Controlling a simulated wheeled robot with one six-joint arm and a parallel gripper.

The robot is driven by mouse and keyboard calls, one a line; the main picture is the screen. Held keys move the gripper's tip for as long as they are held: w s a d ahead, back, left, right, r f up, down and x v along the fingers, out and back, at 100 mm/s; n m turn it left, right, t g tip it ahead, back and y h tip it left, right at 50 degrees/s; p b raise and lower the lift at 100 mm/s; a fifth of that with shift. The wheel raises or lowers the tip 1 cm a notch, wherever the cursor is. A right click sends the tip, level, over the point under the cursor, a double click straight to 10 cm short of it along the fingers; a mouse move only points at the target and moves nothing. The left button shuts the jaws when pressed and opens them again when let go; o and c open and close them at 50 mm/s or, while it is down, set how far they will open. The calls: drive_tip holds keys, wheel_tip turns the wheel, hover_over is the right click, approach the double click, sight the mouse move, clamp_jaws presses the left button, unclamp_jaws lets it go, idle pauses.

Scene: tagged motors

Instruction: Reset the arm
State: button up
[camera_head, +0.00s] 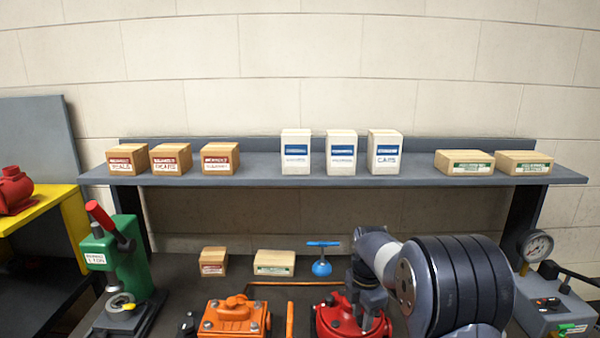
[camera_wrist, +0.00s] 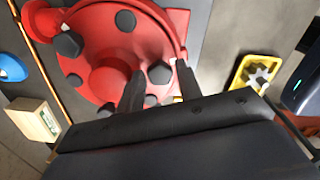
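My arm reaches in from the lower right of the head view, and my gripper (camera_head: 366,308) hangs over the red motor (camera_head: 333,318). In the wrist view my gripper (camera_wrist: 160,75) has its two dark fingers apart, with a gap between them. The fingers are over the round red motor housing (camera_wrist: 95,50), which has several dark bolts. A dark bolt shows between the fingertips, but nothing looks clamped. I cannot tell whether the fingers touch the motor.
An orange motor (camera_head: 235,315) sits left of the red one. Behind are a blue valve (camera_head: 322,267) and two small boxes. A green press (camera_head: 125,260) stands left, a gauge unit (camera_head: 550,300) right. Boxes line the shelf (camera_head: 260,172). A yellow tray (camera_wrist: 243,75) shows in the wrist view.

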drive_tip(key=m, duration=0.7)
drive_tip(key=shift+m, duration=0.4)
drive_tip(key=m, duration=0.4)
drive_tip(key=shift+m+b, duration=0.35)
drive_tip(key=shift+m, duration=1.75)
drive_tip(key=shift+r, duration=0.1)
